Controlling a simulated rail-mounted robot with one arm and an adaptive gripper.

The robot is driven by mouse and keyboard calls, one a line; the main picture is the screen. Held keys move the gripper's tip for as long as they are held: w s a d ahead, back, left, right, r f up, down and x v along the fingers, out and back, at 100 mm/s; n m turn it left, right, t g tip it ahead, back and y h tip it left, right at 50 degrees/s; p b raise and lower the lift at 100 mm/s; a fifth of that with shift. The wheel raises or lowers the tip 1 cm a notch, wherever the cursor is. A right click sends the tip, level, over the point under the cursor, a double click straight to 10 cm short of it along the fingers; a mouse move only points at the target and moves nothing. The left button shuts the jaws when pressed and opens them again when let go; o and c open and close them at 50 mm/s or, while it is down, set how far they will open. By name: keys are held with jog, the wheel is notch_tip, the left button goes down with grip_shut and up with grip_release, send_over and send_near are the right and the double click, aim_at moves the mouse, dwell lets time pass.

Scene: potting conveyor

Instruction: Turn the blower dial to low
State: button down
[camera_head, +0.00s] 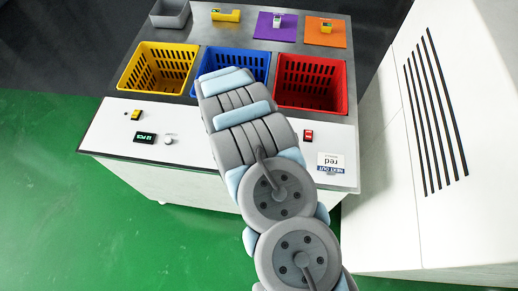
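A small round pale knob (168,140) is on the white front panel of the station, left of my arm. No label on it can be read, so I cannot tell whether it is the blower dial or how it is set. A small black display (145,137) with green characters is just left of the knob. My arm reaches up across the panel to the blue basket. My gripper does not show; the arm links hide whatever is at its end.
Yellow (128,76), blue (262,66) and red (344,102) baskets stand behind the panel. A white vented cabinet (470,110) is at right. Green floor is clear at left.

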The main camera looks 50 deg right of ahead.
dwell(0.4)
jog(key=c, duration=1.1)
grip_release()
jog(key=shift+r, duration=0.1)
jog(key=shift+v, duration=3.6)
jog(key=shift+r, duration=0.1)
